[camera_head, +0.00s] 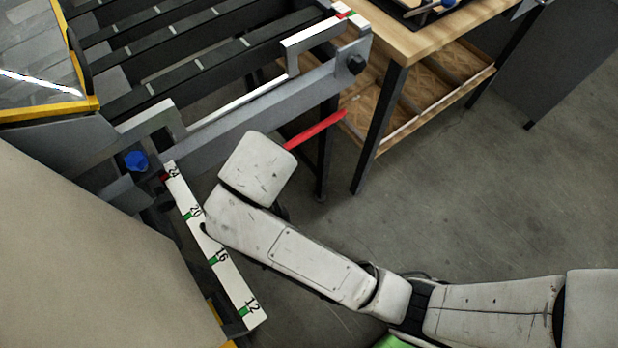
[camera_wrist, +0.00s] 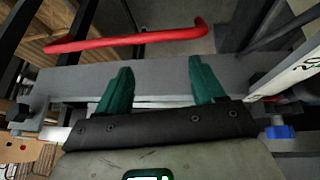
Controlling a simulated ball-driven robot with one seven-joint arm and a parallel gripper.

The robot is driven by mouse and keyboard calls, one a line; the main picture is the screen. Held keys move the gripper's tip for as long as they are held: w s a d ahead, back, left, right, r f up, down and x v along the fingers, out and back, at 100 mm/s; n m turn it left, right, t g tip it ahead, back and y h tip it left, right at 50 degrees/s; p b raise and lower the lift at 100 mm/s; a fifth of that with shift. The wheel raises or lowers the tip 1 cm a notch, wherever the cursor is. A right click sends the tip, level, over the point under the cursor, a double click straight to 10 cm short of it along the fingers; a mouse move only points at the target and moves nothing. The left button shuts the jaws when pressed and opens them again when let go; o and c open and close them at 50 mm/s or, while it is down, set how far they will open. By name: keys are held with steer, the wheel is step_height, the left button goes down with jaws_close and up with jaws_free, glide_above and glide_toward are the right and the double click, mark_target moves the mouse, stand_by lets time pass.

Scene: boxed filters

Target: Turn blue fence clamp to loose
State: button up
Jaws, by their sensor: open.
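The blue fence clamp (camera_head: 136,161) is a small round knob on the grey fence bracket at the left, beside the top end of the numbered scale. It also shows in the wrist view as a blue piece (camera_wrist: 280,131) at the right edge, to the right of my gripper's fingers. My gripper (camera_wrist: 160,68) has two dark green fingers spread apart, with nothing held between them. The grey rail (camera_wrist: 75,82) runs across beyond the fingers; whether they touch it I cannot tell. In the head view my arm hides the gripper.
A white scale (camera_head: 213,245) with green marks slants down from near the clamp. A red handle (camera_head: 316,130) sticks out beside my wrist, and it crosses the top of the wrist view (camera_wrist: 125,38). A wooden workbench (camera_head: 420,35) stands at the upper right. Open floor lies at right.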

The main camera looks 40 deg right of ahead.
steer(key=s+d+f+g, duration=0.1)
steer(key=s+d+f, duration=0.4)
steer(key=d, duration=0.3)
steer(key=shift+s+f+g+b, duration=0.4)
steer(key=shift+s, duration=0.35)
steer(key=shift+a, duration=0.1)
steer(key=shift+c, duration=0.5)
